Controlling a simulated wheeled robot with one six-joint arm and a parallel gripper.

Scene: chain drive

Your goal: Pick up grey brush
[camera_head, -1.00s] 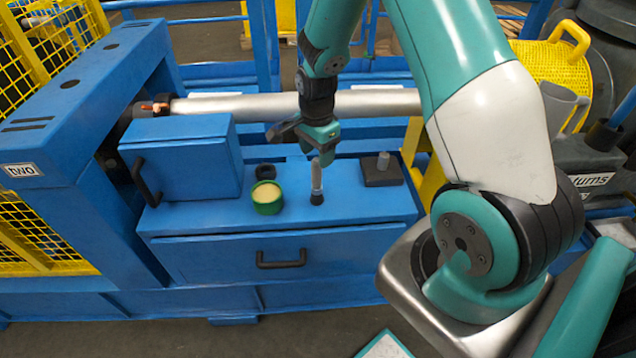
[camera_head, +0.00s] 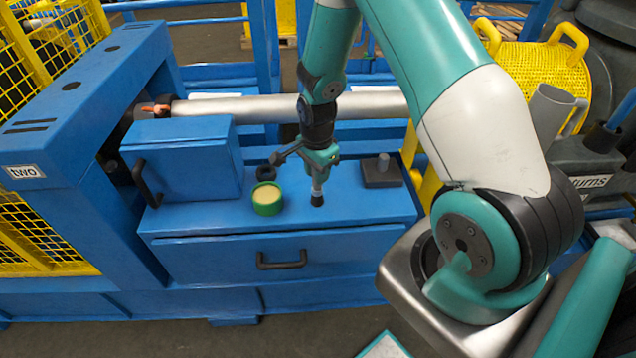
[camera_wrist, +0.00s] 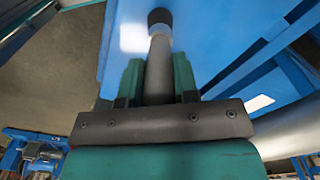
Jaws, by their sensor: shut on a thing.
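The grey brush (camera_head: 317,195) stands upright on the blue cabinet top, its dark end down. My gripper (camera_head: 319,174) is above it, pointing down, with its fingers shut around the upper part of the handle. In the wrist view the grey handle (camera_wrist: 158,68) runs between the two teal fingers (camera_wrist: 158,82), with the black end (camera_wrist: 160,17) beyond them. The gripper hides the top of the handle in the head view. I cannot tell whether the dark end touches the surface.
A green tin with yellowish content (camera_head: 267,199) stands left of the brush, with a black ring (camera_head: 266,173) behind it. A dark block with a grey peg (camera_head: 382,175) is at the right. A blue box (camera_head: 182,160) stands left, and a silver roller (camera_head: 245,108) runs behind.

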